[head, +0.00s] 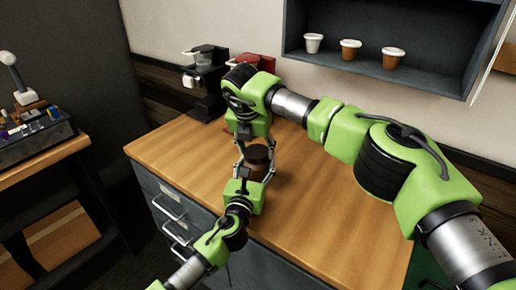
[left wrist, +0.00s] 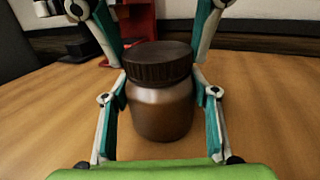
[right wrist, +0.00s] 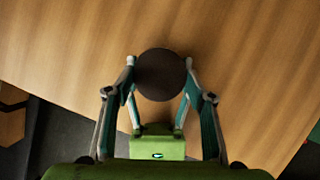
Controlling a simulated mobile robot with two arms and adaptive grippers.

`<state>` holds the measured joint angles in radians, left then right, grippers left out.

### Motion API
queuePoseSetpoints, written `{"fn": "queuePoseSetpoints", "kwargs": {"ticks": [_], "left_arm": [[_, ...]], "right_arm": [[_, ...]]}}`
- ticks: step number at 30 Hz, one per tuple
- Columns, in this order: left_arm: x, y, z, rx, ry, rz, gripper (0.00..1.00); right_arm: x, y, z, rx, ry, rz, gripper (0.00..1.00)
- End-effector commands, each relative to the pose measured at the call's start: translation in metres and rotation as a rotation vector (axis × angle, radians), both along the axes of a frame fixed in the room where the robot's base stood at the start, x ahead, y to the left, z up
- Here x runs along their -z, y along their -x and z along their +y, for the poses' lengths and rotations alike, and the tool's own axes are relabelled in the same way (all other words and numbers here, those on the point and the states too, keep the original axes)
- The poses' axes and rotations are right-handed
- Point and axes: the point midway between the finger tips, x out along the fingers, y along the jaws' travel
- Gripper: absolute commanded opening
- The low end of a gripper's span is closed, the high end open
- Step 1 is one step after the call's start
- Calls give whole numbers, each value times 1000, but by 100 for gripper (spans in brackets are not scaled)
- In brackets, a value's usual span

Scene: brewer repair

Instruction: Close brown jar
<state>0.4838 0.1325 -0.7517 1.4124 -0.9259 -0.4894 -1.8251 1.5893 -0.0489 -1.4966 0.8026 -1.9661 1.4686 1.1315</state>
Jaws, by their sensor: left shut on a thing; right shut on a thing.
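The brown jar (left wrist: 162,112) stands upright on the wooden counter, with its dark brown ribbed lid (left wrist: 157,64) on top. The lid looks level, with no clear gap; I cannot tell how tight it is. In the head view the jar (head: 256,172) is partly hidden by the grippers. My left gripper (left wrist: 162,95) is shut around the jar's body from the near side. My right gripper (right wrist: 160,64) comes from above, its fingers shut on opposite sides of the lid, which shows as a dark disc in the right wrist view (right wrist: 160,80).
The wooden counter (head: 320,205) is clear around the jar; its front edge and drawers are close on the left. A black machine (head: 207,85) and a red one (head: 262,62) stand at the back. A wall shelf (head: 378,68) holds three cups above my right arm.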

Motion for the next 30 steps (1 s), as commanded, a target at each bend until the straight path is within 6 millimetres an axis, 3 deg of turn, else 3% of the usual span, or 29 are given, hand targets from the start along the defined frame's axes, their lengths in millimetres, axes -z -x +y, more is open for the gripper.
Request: {"fn": "queuePoseSetpoints", "kwargs": {"ticks": [5,14,15,16,30], "left_arm": [[0,1,-1,2,-3,-1,0],[1,1,-1,3,-2,0,0],[1,1,-1,3,-2,0,0],[1,1,-1,3,-2,0,0],[1,1,-1,3,-1,1,0]], "right_arm": [[-1,-1,2,151,-1,-8,35],[-1,-1,1,166,-3,-9,35],[-1,-1,1,165,-3,-8,58],[-1,-1,1,165,-3,-8,66],[-9,-1,1,164,-4,-7,67]]}}
